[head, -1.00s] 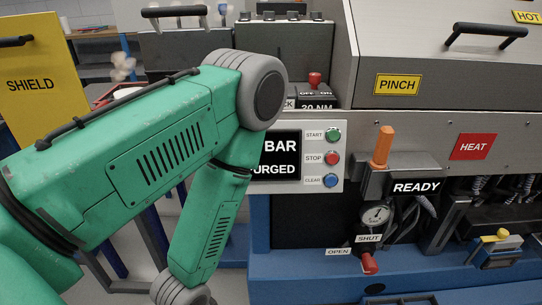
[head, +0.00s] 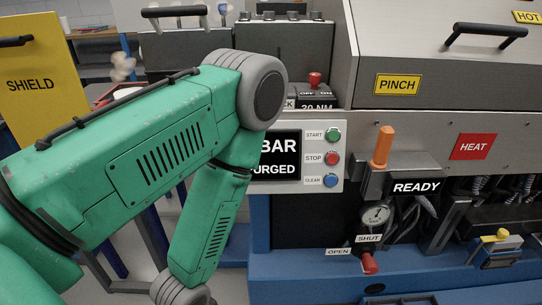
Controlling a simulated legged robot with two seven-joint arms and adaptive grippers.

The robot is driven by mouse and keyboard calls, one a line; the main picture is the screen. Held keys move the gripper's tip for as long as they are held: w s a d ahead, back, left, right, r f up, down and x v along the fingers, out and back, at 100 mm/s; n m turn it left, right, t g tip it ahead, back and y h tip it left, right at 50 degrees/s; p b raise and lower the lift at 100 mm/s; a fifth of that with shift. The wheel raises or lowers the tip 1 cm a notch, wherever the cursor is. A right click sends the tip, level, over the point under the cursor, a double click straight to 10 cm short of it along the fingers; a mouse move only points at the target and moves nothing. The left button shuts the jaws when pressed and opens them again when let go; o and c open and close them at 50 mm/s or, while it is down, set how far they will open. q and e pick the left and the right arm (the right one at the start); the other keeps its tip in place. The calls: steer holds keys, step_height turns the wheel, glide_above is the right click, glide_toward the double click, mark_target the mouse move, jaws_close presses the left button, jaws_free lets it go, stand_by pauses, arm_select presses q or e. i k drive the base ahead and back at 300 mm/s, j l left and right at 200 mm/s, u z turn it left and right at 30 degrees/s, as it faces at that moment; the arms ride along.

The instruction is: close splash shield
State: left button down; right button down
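A yellow panel lettered SHIELD (head: 30,85) stands upright at the far left, with a black handle (head: 14,41) at its upper left edge. Its lower part is hidden behind my green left arm, which crosses the left half of the view. The arm bends down in front of the machine, and its end runs out of the bottom of the picture. My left gripper is not seen. My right arm and gripper are not seen either.
The machine fills the right side, with a button panel (head: 328,157), an orange-handled lever (head: 381,148), a red valve handle (head: 369,264) and a hood with a black handle (head: 486,31). A red-topped switch (head: 314,81) stands behind. Floor shows below my arm.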

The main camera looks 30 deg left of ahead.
mark_target(42, 90)
steer(key=u, duration=2.45)
